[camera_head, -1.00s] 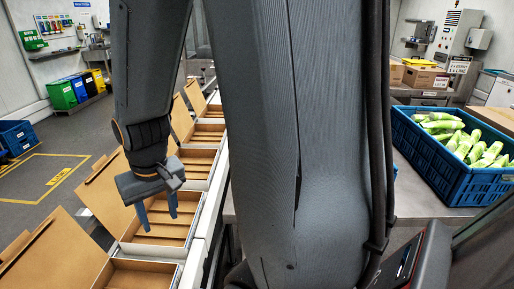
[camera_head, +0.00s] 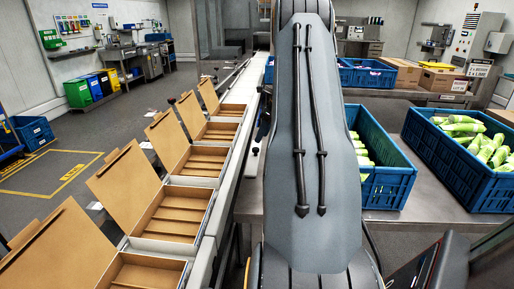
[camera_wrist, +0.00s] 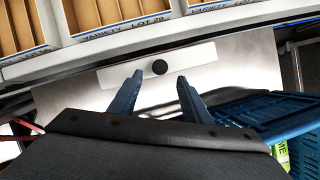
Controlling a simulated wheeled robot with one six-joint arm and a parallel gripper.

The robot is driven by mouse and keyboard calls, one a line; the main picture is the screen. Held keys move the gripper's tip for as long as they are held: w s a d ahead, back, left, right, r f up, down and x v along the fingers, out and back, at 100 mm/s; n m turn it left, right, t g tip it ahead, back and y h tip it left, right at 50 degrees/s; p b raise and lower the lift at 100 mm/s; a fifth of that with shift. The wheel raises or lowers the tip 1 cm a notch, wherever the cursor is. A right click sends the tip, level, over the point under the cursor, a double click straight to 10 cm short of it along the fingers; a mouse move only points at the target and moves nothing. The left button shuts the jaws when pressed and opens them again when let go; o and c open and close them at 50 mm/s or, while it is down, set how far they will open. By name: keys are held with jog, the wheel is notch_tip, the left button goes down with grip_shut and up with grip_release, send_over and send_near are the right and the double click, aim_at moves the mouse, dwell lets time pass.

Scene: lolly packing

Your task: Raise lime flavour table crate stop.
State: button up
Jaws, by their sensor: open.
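In the wrist view my gripper (camera_wrist: 160,78) is open and empty, its two blue fingers apart above the metal table (camera_wrist: 75,100). Just beyond the fingertips a pale flat bar (camera_wrist: 208,54) with a round black knob (camera_wrist: 160,67) lies along the table; I cannot tell whether this is the crate stop. A blue crate (camera_wrist: 262,112) is close to the right finger, with a green, partly lettered packet (camera_wrist: 280,155) at its edge. In the head view a blue crate of green packets (camera_head: 392,188) is partly hidden by my arm, which also hides my gripper.
Another blue crate of green packets (camera_head: 447,172) stands to the right. Open cardboard boxes (camera_head: 172,228) line the conveyor at left, and box edges (camera_wrist: 130,28) show in the wrist view. More blue crates (camera_head: 368,77) stand farther back.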

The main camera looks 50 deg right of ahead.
aim_at(256, 149)
jog(key=shift+p+x, duration=1.3)
jog(key=shift+x, duration=2.45)
jog(key=shift+w+r, duration=0.1)
jog(key=c, duration=1)
